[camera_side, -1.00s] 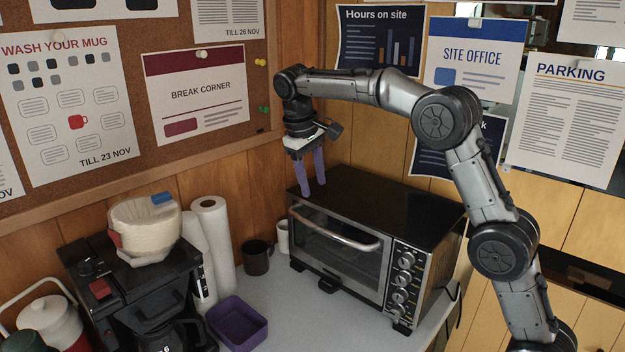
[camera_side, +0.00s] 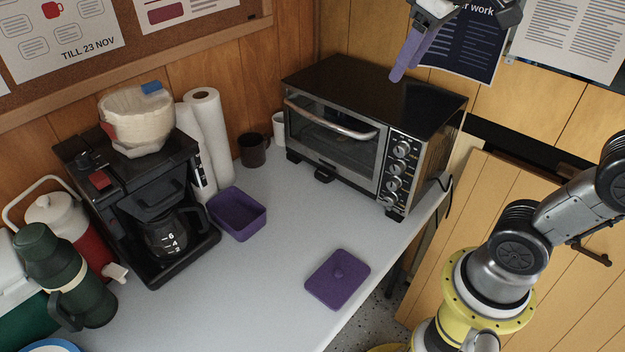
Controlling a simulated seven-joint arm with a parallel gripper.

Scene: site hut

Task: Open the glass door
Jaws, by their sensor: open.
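The toaster oven (camera_side: 395,88) stands at the back of the white counter. Its glass door (camera_side: 330,147) is shut, with a curved metal handle (camera_side: 330,122) across its top. My gripper (camera_side: 404,62) is at the top of the view, above and apart from the oven's top as seen here. Its purple fingers point down, are open and hold nothing. They partly overlap each other, and the upper part of my gripper is cut off by the frame edge.
A purple box (camera_side: 237,214) and a purple lid (camera_side: 337,279) lie on the counter before the oven. A brown mug (camera_side: 253,150), paper rolls (camera_side: 203,125) and a coffee maker (camera_side: 140,200) stand to the left. The counter (camera_side: 290,215) directly before the door is clear.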

